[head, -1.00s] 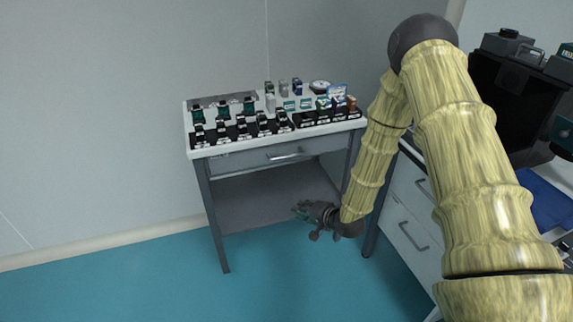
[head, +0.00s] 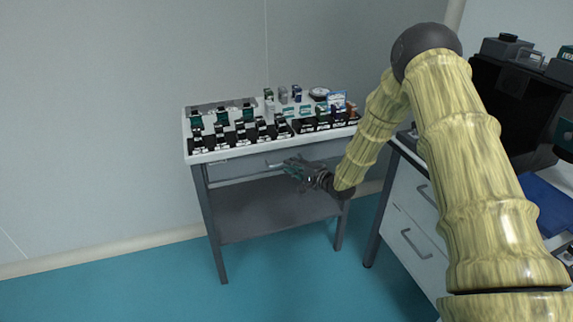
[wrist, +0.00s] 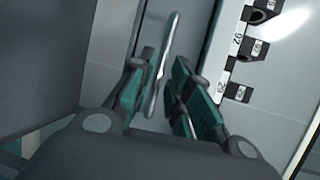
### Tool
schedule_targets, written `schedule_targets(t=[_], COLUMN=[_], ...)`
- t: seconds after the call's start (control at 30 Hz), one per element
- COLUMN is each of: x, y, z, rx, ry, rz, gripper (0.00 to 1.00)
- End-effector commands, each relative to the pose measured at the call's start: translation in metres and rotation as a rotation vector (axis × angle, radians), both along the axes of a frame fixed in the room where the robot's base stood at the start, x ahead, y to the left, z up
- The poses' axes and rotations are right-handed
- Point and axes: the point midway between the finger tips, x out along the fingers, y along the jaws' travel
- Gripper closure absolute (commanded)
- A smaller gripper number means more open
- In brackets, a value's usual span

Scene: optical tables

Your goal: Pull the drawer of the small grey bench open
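The small grey bench (head: 206,200) stands against the wall in the head view, with its grey drawer (head: 232,168) under the white top. The drawer looks closed. In the wrist view, the silver bar handle (wrist: 170,45) runs lengthwise between the fingers of my gripper (wrist: 162,75), nearer the left finger. The fingers are apart, with a gap on the right side of the bar. I cannot tell whether the left finger touches the bar.
Black racks (head: 240,136) of small labelled items cover much of the bench top. A lower shelf (head: 270,208) lies beneath the drawer. A white cabinet (head: 408,215) with handles stands close to the right. The teal floor (head: 150,285) in front is clear.

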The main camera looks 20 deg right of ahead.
Motion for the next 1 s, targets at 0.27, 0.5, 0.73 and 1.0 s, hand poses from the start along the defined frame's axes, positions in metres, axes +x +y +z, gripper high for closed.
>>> schedule_targets(t=[0.27,0.5,0.73,1.0], x=[0.028,0.033,0.033,0.033], y=[0.013,0.016,0.016,0.016], z=[-0.006,-0.007,-0.007,-0.007], rx=[-0.001,0.000,0.000,0.000], ry=[-0.002,0.000,0.000,0.000], rz=[0.000,0.000,0.000,0.000], gripper=[0.81,0.81,0.90,1.00])
